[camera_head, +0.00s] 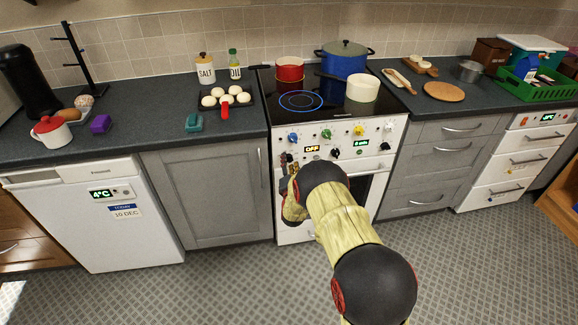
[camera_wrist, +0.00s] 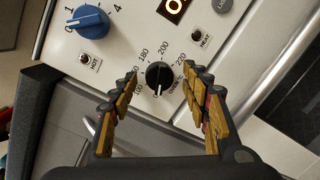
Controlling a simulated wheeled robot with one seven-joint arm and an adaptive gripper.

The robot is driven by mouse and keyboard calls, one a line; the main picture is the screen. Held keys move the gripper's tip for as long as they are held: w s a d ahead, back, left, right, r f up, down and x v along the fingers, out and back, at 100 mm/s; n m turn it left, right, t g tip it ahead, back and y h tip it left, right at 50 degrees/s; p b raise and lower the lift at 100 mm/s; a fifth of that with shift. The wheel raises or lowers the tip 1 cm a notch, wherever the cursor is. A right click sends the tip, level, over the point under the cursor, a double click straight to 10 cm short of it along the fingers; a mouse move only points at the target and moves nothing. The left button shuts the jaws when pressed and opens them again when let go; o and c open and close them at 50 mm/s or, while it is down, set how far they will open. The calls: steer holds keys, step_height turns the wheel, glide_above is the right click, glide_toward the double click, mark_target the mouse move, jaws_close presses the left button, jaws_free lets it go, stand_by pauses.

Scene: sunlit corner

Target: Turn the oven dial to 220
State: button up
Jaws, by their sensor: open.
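In the wrist view the oven dial (camera_wrist: 158,74) is a round black knob on the white panel. Marks from about 160 to 220 arc around its upper side. My gripper (camera_wrist: 159,71) is open, with one finger on each side of the dial and gaps between. In the head view my gripper (camera_head: 288,178) is at the left of the oven front, partly hidden by my arm. An orange display (camera_head: 312,149) reads OFF; only part of it shows in the wrist view.
A blue knob (camera_wrist: 88,22) is at upper left of the dial in the wrist view. Small HOT and HEAT indicators flank the dial. A red pot (camera_head: 289,75), blue pot (camera_head: 344,62) and cream pan (camera_head: 362,89) are on the hob. The patterned floor ahead is clear.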

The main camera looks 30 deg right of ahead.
steer(key=shift+c, duration=1.1)
steer(key=c, duration=0.9)
